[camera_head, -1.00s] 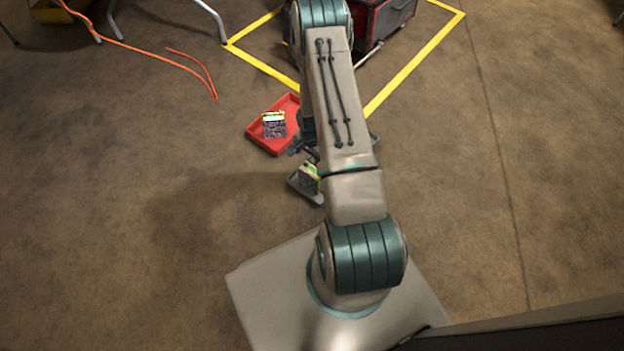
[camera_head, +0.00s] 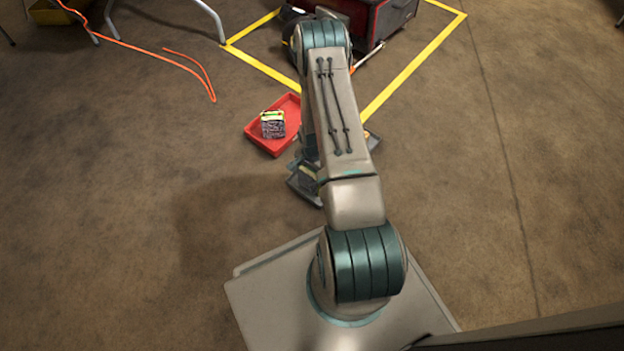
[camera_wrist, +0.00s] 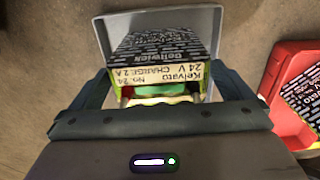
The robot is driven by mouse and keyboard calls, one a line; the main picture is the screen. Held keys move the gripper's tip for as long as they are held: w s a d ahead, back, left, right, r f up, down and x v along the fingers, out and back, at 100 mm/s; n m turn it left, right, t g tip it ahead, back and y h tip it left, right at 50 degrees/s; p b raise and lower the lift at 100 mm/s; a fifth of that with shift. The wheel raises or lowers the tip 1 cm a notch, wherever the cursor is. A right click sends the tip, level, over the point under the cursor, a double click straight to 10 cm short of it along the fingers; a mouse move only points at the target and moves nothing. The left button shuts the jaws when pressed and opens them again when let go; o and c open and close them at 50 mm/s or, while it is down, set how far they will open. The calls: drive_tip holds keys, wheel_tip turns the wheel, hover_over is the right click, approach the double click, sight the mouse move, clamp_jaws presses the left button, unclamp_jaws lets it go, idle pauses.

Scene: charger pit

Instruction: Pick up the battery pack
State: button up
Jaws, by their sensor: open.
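In the wrist view a battery pack (camera_wrist: 160,46) with a dark printed face and a cream label reading "24 V" sits in a grey tray (camera_wrist: 104,38). Its near end shows green and yellow. My gripper (camera_wrist: 162,84) is open, with one finger on each side of the pack's near end; I cannot tell whether they touch it. In the head view this grey tray (camera_head: 303,188) is partly hidden by my arm, and its pack shows only in part. A second, similar pack (camera_head: 272,124) sits in a red tray (camera_head: 262,142); it also shows in the wrist view (camera_wrist: 306,98).
The red tray stands close beside the grey one. A red and black box (camera_head: 385,20) stands behind, inside yellow floor tape (camera_head: 415,67). An orange cable (camera_head: 135,49) lies at the upper left. The floor on the right is open.

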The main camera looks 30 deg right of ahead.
drive_tip(key=c, duration=1.9)
drive_tip(key=shift+r, duration=0.15)
